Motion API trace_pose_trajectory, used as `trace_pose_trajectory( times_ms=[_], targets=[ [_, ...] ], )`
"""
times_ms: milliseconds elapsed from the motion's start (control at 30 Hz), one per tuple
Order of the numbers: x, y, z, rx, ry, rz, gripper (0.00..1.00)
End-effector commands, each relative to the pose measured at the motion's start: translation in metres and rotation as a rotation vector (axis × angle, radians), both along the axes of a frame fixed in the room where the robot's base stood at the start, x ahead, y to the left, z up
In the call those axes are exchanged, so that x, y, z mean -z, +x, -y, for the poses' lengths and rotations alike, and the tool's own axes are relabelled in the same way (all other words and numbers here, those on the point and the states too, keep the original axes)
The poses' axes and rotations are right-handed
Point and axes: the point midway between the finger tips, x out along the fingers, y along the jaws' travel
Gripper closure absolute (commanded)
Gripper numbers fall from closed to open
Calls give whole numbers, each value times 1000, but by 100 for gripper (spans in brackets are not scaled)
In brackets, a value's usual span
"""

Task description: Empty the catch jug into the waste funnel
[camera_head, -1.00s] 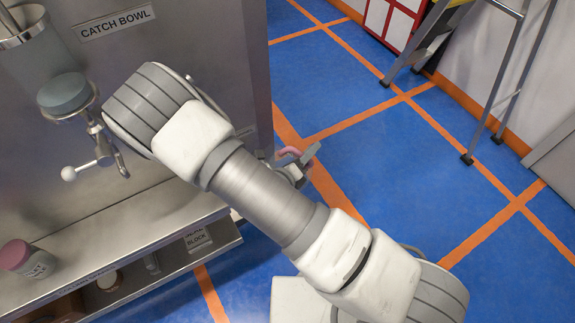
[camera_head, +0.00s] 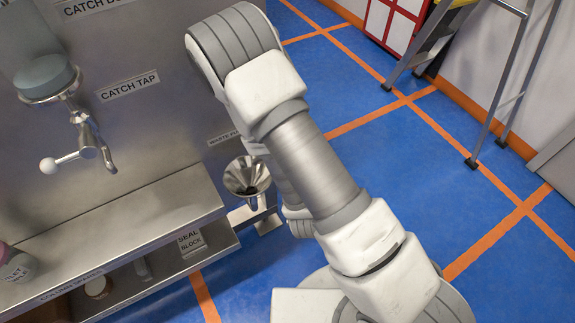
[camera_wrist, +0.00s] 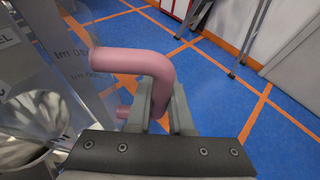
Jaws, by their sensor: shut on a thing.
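The catch jug (camera_wrist: 80,75) shows at the left of the wrist view as a clear, see-through wall with printed marks and a pink handle (camera_wrist: 145,63). My gripper (camera_wrist: 160,108) is shut on that handle. I cannot tell how full the jug is or how far it tilts. The waste funnel (camera_head: 246,176) is a metal cone at the bench's right end in the head view, below a partly hidden label. A pale, shiny shape at the lower left of the wrist view may be the funnel. My arm hides the gripper and jug in the head view.
The catch tap (camera_head: 86,145) with its white-knobbed lever juts from the steel panel at left. A steel shelf (camera_head: 140,222) runs below it, with a pink-lidded jar (camera_head: 14,265). A stepladder (camera_head: 495,90) stands at upper right. Blue floor between is clear.

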Motion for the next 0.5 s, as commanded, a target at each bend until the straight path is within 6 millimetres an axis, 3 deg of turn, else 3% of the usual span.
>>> trace_pose_trajectory(
  times_ms=[33, 267, 500],
  targets=[
    [9, 0, 0, 3, 35, 7, 100],
    [5, 1, -1, 1, 47, 13, 100],
    [-9, -3, 13, 4, 41, 11, 100]
  ],
)
